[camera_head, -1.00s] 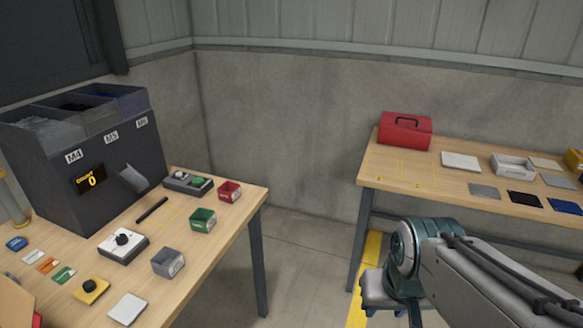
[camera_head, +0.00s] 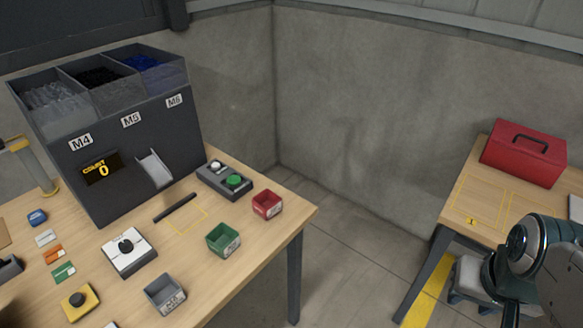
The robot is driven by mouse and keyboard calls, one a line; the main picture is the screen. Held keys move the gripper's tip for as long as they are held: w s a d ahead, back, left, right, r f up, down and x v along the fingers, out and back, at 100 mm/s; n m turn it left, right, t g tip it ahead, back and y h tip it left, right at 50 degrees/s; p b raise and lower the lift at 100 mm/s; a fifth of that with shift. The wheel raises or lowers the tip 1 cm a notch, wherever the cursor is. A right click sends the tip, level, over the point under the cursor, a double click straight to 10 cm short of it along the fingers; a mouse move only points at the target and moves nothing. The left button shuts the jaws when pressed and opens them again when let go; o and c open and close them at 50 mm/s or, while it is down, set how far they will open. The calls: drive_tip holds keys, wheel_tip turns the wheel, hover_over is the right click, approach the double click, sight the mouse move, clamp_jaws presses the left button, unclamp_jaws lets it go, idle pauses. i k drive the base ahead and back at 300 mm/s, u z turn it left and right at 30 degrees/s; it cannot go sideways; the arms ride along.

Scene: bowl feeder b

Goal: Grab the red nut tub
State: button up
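The red nut tub (camera_head: 267,204) is a small open-topped box with a pale label on its front. It stands upright near the right edge of the left table (camera_head: 232,277), behind and to the right of the green tub (camera_head: 223,239). My arm shows at the lower right, over the gap and the right table, well apart from the red tub. My gripper's fingers are out of the picture, below or beyond the lower right edge.
A grey tub (camera_head: 166,294) stands in front of the green one. A control box with a green button (camera_head: 234,181) sits left of the red tub. The dark feeder (camera_head: 125,150) stands behind. The right table (camera_head: 480,205) holds a red toolbox (camera_head: 524,153). Floor lies between the tables.

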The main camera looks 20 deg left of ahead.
sight(267, 204)
drive_tip(key=u, duration=0.85)
drive_tip(key=i, duration=0.95)
drive_tip(key=u, duration=1.05)
